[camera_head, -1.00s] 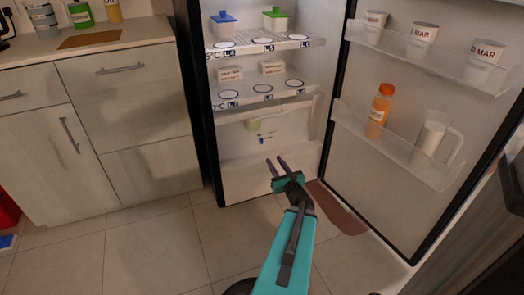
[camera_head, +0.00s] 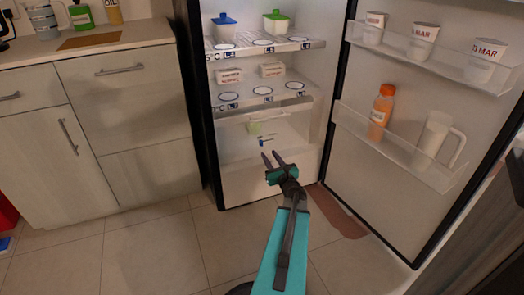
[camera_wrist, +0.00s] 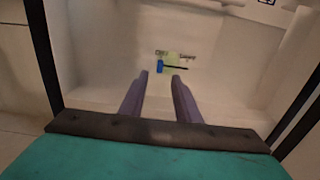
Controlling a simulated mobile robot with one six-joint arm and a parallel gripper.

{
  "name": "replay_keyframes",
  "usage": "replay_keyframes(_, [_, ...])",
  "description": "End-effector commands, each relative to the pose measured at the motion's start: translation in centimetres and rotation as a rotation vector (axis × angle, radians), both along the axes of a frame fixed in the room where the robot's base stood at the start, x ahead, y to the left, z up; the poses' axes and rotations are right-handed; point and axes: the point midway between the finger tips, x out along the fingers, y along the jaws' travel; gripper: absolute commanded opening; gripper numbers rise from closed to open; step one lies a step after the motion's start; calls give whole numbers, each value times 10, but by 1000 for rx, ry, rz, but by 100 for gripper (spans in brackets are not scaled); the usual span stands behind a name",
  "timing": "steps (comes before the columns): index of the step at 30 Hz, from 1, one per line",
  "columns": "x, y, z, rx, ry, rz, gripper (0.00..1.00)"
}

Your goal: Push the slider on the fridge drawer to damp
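The fridge drawer (camera_head: 240,178) is at the bottom of the open fridge, with a pale front. Its slider shows as a small blue piece (camera_head: 262,143) on a dark line, below a greenish patch (camera_head: 255,128). In the wrist view the blue slider (camera_wrist: 160,66) sits at the left end of the dark track, just beyond my fingertips. My gripper (camera_head: 272,157) points at the drawer with its two purple fingers apart and nothing between them. In the wrist view my gripper (camera_wrist: 160,76) is below the slider and seems apart from it.
The fridge door (camera_head: 400,170) stands open on the right, with an orange bottle (camera_head: 381,108) and a white jug (camera_head: 431,140) on its shelf. Shelves with labelled boxes (camera_head: 272,70) are above the drawer. Cabinets (camera_head: 125,110) stand left; a brown mat (camera_head: 335,212) lies on the floor.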

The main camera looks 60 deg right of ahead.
Motion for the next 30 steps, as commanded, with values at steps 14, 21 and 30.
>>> replay_keyframes(14, [49, -36, -2, -1, -1, 2, 30])
replay_keyframes(21, [62, -46, -1, 0, 0, 0, 30])
replay_keyframes(30, [64, -47, 0, 0, 0, 1, 30])
